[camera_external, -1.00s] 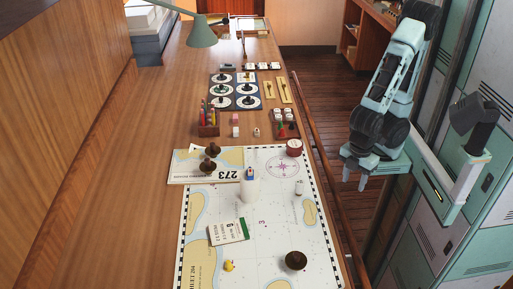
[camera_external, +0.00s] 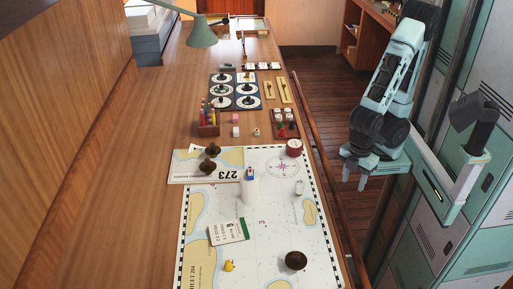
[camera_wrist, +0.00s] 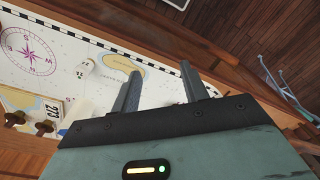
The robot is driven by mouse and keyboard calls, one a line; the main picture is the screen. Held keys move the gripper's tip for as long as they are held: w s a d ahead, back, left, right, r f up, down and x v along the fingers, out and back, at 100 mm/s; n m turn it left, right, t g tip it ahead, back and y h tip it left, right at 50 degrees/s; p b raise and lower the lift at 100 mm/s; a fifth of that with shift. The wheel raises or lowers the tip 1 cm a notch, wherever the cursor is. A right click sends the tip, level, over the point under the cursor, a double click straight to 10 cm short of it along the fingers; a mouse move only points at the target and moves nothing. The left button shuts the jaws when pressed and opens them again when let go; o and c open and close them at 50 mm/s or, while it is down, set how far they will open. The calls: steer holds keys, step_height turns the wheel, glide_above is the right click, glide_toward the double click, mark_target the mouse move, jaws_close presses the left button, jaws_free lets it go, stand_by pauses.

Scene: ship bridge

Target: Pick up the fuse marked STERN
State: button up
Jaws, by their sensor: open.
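No marking reading STERN can be made out, so I cannot tell which thing is that fuse. Small pale pieces sit in a dark tray (camera_external: 294,130) at the table's right edge, too small to identify. A small white piece (camera_external: 299,187) stands on the chart and shows in the wrist view (camera_wrist: 85,68), its dark mark unreadable. A white cylinder (camera_external: 250,192) stands mid-chart. My gripper (camera_external: 354,178) is open and empty, right of the table and beyond its edge rail. In the wrist view its fingers (camera_wrist: 161,70) are apart with nothing between them.
The chart (camera_external: 275,220) bears a booklet (camera_external: 229,231), a yellow duck (camera_external: 229,266), a dark round knob (camera_external: 296,261) and a red round tin (camera_external: 294,148). A wooden rail (camera_external: 318,165) runs along the table's right edge. The left tabletop is clear.

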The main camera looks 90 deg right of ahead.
steer(key=shift+o, duration=1)
